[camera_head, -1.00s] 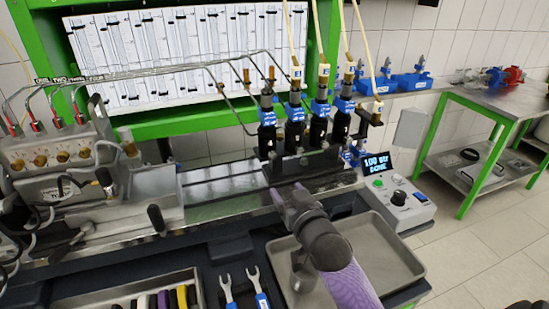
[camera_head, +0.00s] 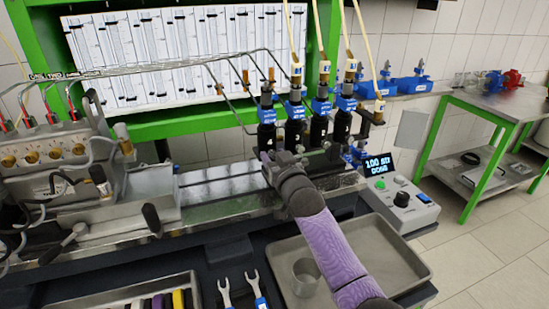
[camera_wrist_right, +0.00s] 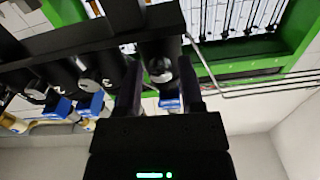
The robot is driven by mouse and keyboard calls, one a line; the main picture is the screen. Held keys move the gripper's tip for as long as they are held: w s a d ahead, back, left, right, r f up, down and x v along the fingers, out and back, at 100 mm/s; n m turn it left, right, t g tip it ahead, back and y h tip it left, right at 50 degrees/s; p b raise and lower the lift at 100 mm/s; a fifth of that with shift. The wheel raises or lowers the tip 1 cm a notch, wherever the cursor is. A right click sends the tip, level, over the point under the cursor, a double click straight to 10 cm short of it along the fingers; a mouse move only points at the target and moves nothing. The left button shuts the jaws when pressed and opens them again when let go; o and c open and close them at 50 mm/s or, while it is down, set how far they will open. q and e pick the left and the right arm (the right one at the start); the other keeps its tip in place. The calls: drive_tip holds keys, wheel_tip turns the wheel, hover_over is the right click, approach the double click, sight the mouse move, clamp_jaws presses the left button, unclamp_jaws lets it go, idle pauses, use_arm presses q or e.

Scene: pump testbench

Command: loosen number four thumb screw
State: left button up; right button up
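Several black cylinders with blue collars stand in a row on the bench in the head view, the leftmost one (camera_head: 267,137) just beyond my right gripper (camera_head: 278,160). In the right wrist view, silver round screw heads show on the dark cylinders. One screw head (camera_wrist_right: 160,69) lies between the two fingers of my right gripper (camera_wrist_right: 160,88), with a visible gap around it. Another screw head (camera_wrist_right: 88,84) is to its left. The numbers are too small to read, so I cannot tell which is number four. My left gripper is not in view.
A black rail (camera_wrist_right: 90,38) runs close above the fingers in the wrist view. A metal tray (camera_head: 385,262) with a cup (camera_head: 305,277) lies under my right arm. A control box (camera_head: 400,205) stands to the right. Two blue-handled wrenches (camera_head: 243,296) lie in front.

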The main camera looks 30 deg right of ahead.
clamp_jaws()
